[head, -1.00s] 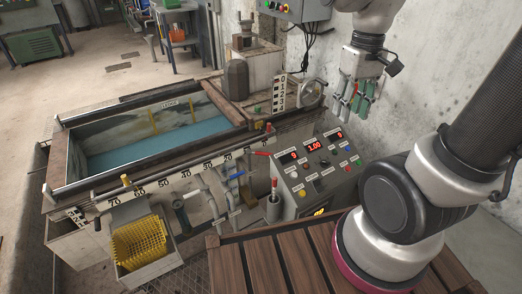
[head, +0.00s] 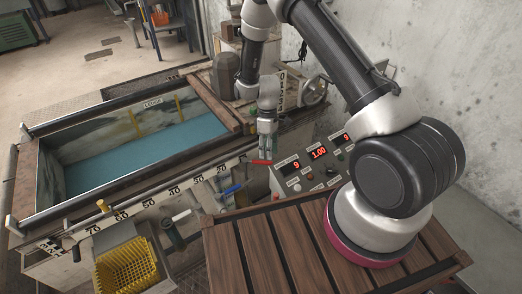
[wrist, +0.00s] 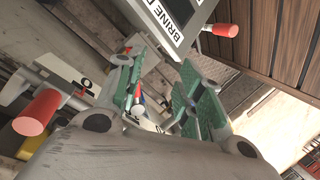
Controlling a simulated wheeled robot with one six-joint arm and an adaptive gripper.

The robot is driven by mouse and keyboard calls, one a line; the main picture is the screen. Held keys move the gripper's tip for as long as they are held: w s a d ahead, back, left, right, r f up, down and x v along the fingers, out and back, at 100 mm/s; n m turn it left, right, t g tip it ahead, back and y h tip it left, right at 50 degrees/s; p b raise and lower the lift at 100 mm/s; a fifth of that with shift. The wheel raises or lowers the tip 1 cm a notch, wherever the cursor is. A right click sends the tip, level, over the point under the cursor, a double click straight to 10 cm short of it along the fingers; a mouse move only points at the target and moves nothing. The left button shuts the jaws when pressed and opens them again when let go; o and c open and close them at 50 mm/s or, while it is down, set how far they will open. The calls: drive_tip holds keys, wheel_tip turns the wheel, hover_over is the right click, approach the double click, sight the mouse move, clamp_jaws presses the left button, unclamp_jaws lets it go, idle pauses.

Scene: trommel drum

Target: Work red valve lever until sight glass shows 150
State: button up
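The red valve lever (head: 261,161) shows in the head view at the front right corner of the tank, left of the control panel. My gripper (head: 267,146) points down just above it; whether they touch is unclear. In the wrist view, my gripper (wrist: 160,98) has its two green-padded fingers apart with a gap between them. A red handle (wrist: 38,112) on a metal stem lies outside the fingers at left, probably the valve lever. Another red handle (wrist: 226,30) shows at upper right. I cannot make out a sight glass reading 150.
The tank (head: 62,222) of blue water carries a numbered scale on its front. The control panel (head: 308,182) shows 9, 1.00 and 9 in red digits. A blue lever (head: 231,189) sits close to the red one. A yellow basket (head: 126,265) and wooden slats (head: 285,250) are in front.

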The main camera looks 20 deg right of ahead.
drive_tip(key=w+n+t, duration=0.1)
drive_tip(key=w+n, duration=0.2)
drive_tip(key=w, duration=0.1)
drive_tip(key=x, duration=0.5)
drive_tip(key=a+x, duration=0.1)
drive_tip(key=x, duration=0.1)
drive_tip(key=shift+w+f, duration=0.15)
drive_tip(key=shift+f, duration=0.1)
clamp_jaws()
